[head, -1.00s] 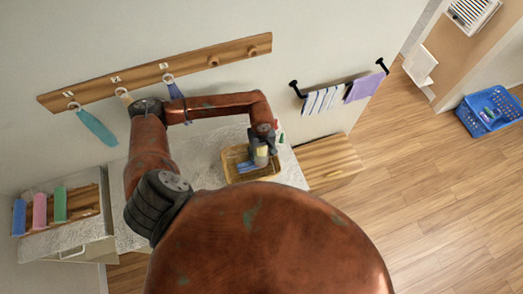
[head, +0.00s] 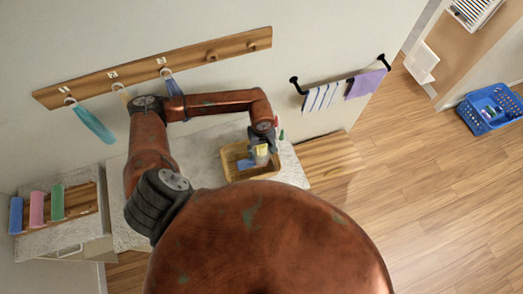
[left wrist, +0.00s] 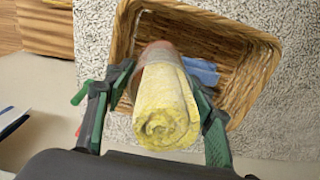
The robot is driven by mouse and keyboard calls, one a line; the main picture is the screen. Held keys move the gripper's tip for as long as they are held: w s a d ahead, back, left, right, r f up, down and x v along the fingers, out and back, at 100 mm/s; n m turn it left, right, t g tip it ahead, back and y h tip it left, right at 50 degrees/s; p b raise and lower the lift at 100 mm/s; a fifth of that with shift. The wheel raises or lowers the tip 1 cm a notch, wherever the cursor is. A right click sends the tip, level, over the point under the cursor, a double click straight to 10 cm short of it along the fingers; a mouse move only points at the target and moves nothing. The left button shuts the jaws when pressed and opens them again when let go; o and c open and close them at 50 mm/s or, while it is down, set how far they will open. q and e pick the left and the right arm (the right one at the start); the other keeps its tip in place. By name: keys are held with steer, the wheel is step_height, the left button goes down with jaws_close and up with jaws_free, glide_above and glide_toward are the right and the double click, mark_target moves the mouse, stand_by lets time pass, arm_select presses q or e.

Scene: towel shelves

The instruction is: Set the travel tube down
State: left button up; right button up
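The travel tube (left wrist: 158,55) seems to be the pinkish cylinder with a yellow rolled towel (left wrist: 165,110) at its near end. In the head view its pale yellow part (head: 262,154) shows at the wicker basket (head: 235,150). My left gripper (head: 261,146) has a finger on each side of it. In the left wrist view the gripper (left wrist: 160,90) looks shut on the tube, which stands over or inside the basket (left wrist: 262,50). Whether its far end touches the basket floor is hidden. My right gripper is not in view.
A blue folded cloth (left wrist: 203,72) lies in the basket. The basket stands on a speckled counter (head: 290,168) near a wooden surface (head: 330,158). Towels hang from a peg rail (head: 140,72) and a black bar (head: 335,88). A blue crate (head: 488,112) stands on the floor.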

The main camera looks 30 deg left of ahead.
arm_select(q)
steer(key=o, duration=0.3)
steer(key=shift+o, duration=0.2)
steer(key=shift+r, duration=0.15)
steer(key=shift+r+p, duration=0.15)
steer(key=shift+p, duration=0.2)
steer(key=shift+w+r+p, duration=0.2)
steer(key=shift+r+p, duration=0.25)
steer(key=shift+r, duration=0.4)
step_height(320, 180, up, 10)
steer(key=b, duration=0.3)
steer(key=shift+s+f+b, duration=0.1)
steer(key=shift+f+b, duration=0.05)
steer(key=shift+b, duration=0.15)
steer(key=shift+r, duration=0.7)
steer(key=shift+s+f, duration=0.1)
